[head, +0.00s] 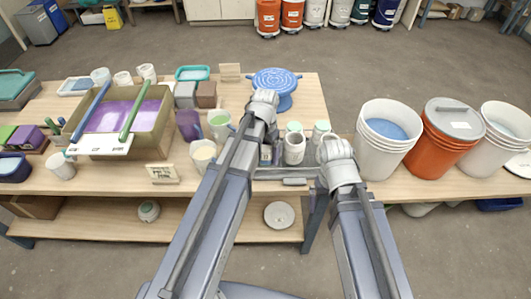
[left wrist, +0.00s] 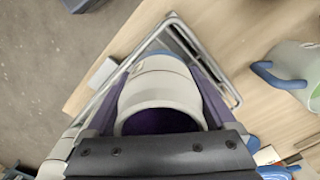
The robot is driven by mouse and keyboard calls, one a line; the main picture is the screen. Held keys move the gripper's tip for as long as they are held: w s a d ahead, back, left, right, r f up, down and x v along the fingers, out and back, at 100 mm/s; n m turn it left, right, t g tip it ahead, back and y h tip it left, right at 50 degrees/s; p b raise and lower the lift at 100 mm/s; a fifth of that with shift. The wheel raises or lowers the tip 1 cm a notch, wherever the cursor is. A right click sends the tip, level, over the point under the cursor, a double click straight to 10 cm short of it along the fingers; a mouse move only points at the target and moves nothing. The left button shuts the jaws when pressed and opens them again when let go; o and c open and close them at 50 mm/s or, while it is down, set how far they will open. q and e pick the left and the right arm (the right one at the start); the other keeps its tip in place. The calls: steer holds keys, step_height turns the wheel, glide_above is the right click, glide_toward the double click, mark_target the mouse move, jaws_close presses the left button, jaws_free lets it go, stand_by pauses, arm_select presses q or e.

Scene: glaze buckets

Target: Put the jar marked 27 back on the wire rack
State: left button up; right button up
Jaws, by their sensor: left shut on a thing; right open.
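My left gripper (left wrist: 160,110) is shut on a white jar (left wrist: 163,88) with a dark purple inside, seen from above in the left wrist view. No number can be read on it. Metal wire bars, which look like the wire rack (left wrist: 232,92), show behind and on both sides of the jar. I cannot tell whether the jar rests on the rack. In the head view the left arm hides most of this grip. A grey rack or tray (head: 292,172) lies at the table's front edge there. My right gripper (head: 325,175) is open near its right end.
Several small jars (head: 294,150) stand close right of the left gripper. A blue turntable (head: 275,82) is behind it, a green cup (head: 220,122) to its left. White buckets (head: 385,150) and an orange bucket (head: 445,150) stand at right.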

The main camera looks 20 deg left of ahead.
arm_select(q)
steer(key=o, duration=1.4)
steer(key=shift+f, duration=0.1)
steer(key=shift+o, duration=0.2)
step_height(320, 180, up, 12)
steer(key=p, duration=1.2)
steer(key=shift+r, duration=0.25)
steer(key=shift+f, duration=0.15)
step_height(320, 180, down, 12)
steer(key=b, duration=1.2)
